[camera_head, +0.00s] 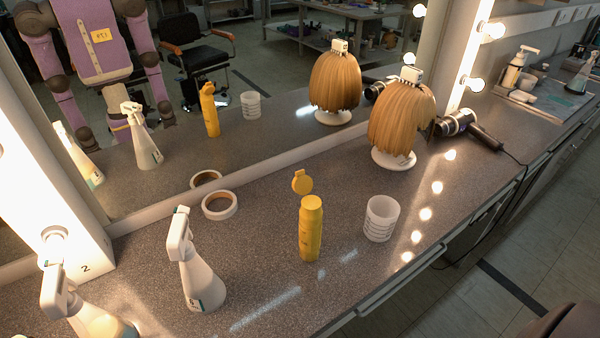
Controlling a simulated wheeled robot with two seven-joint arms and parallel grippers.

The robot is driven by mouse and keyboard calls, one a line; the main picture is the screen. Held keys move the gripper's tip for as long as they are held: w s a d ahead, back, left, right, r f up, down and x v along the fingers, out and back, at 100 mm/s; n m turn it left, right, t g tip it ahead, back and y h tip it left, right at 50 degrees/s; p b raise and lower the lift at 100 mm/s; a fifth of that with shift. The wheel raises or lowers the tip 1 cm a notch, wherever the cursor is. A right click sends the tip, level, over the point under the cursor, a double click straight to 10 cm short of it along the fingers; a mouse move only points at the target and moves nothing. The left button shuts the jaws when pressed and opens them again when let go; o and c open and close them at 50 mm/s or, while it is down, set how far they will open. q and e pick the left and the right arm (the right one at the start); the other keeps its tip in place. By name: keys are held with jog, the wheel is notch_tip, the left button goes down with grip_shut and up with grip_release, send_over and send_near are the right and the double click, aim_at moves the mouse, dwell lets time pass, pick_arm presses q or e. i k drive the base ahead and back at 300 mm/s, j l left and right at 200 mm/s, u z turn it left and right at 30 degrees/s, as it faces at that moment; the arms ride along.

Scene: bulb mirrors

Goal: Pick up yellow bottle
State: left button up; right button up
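The yellow bottle (310,232) stands upright on the speckled grey counter (262,250), near the middle of the view. A round yellow piece (302,182) shows just above and behind its top, like a flipped-open lid. The bottle's reflection also shows in the mirror. Neither of my grippers can be made out directly in the view. The mirror reflects a purple robot body with arms hanging at its sides. Nothing touches the bottle.
A translucent cup (381,219) stands right of the bottle, a white spray bottle (199,275) to its left. A tape roll (220,205) lies near the mirror. A wig on a stand (398,125) and a hair dryer (470,128) are behind right. The counter's front edge is close.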

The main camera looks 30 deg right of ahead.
aim_at(310, 210)
jog(key=z, duration=1.6)
jog(key=l, duration=0.55)
jog(key=k+l+u, duration=0.1)
jog(key=l, duration=0.45)
jog(key=i+j, duration=0.35)
jog(key=j, duration=0.15)
